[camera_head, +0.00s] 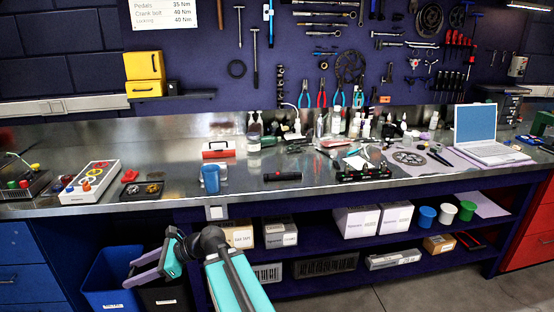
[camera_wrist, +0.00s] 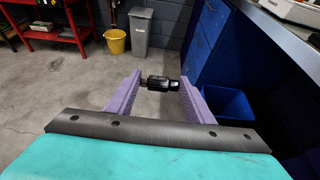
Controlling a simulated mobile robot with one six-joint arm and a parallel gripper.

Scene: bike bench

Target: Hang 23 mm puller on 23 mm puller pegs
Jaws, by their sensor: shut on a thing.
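My gripper (camera_head: 131,272) has two purple fingers and is low in front of the bench at the left, by the blue bin. In the wrist view my gripper (camera_wrist: 159,78) is shut on a small black cylindrical tool, the 23 mm puller (camera_wrist: 156,83), which lies crosswise between the fingertips. The puller is too small to make out in the head view. The dark tool wall (camera_head: 330,65) behind the bench carries many hung tools. I cannot tell which pegs are the 23 mm puller pegs.
The metal bench top (camera_head: 240,190) holds a blue cup (camera_head: 210,179), a red-handled box, bottles and a laptop (camera_head: 486,133). Boxes fill the shelf below. In the wrist view, a blue bin (camera_wrist: 226,103) stands right, with a grey bin (camera_wrist: 140,33) and yellow bucket (camera_wrist: 115,42) behind open floor.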

